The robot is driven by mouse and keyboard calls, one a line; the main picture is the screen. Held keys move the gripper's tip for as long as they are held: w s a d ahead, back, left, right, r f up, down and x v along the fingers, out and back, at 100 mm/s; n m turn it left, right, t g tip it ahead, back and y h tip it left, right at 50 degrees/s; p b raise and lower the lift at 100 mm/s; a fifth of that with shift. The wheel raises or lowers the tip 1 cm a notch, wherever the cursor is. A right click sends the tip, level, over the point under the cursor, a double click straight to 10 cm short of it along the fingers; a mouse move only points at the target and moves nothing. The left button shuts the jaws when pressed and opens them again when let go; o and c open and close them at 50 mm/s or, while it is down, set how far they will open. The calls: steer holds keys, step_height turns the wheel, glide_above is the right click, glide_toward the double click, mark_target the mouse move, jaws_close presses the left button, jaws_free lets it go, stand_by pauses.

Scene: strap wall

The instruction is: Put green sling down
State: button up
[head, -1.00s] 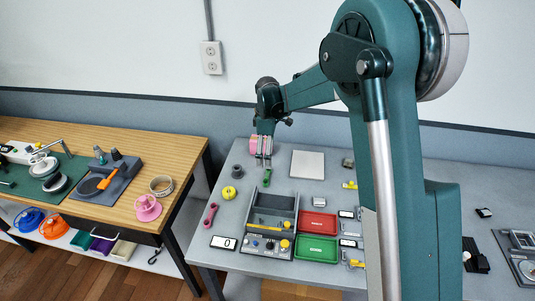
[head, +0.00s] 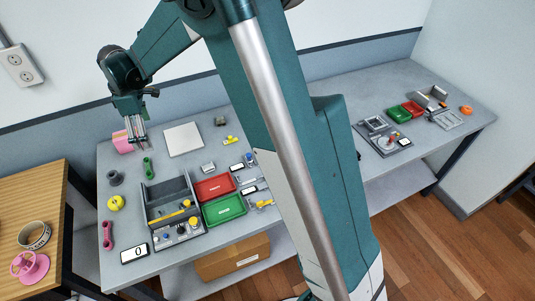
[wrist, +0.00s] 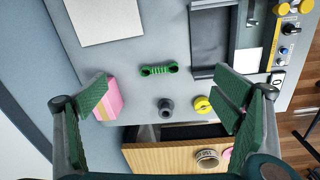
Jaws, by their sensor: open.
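The green sling (head: 148,168), a short bar with a ring at each end, lies on the grey table left of the grey console. It also shows in the wrist view (wrist: 159,70), apart from both fingers. My gripper (head: 139,143) is over the far left part of the table, beside a pink block (head: 122,143). In the wrist view my gripper (wrist: 168,88) has its fingers wide apart with nothing held between them. The pink block (wrist: 109,97) shows next to the left finger there; I cannot tell whether they touch.
A dark grey round part (head: 115,177), a yellow round part (head: 116,203) and a pink bar (head: 107,234) lie along the left edge. A white plate (head: 183,140) lies behind the console (head: 168,190). Red (head: 214,187) and green (head: 223,209) trays stand right of it.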

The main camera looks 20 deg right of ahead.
steer(key=s+d+r+m+t, duration=0.2)
steer(key=s+d+r+m, duration=0.2)
steer(key=s+d+r, duration=0.45)
steer(key=s+d+r+m+t, duration=0.1)
steer(key=s+d+r+m, duration=0.4)
steer(key=s+d, duration=0.5)
steer(key=s+d+m+t, duration=0.1)
steer(key=s+d+m, duration=0.2)
steer(key=s+d, duration=0.3)
steer(key=s+d+f+m+t, duration=0.1)
steer(key=s+d+m, duration=0.3)
steer(key=s, duration=1)
steer(key=d+t, duration=0.1)
steer(key=d, duration=0.2)
steer(key=shift+s+f, duration=0.15)
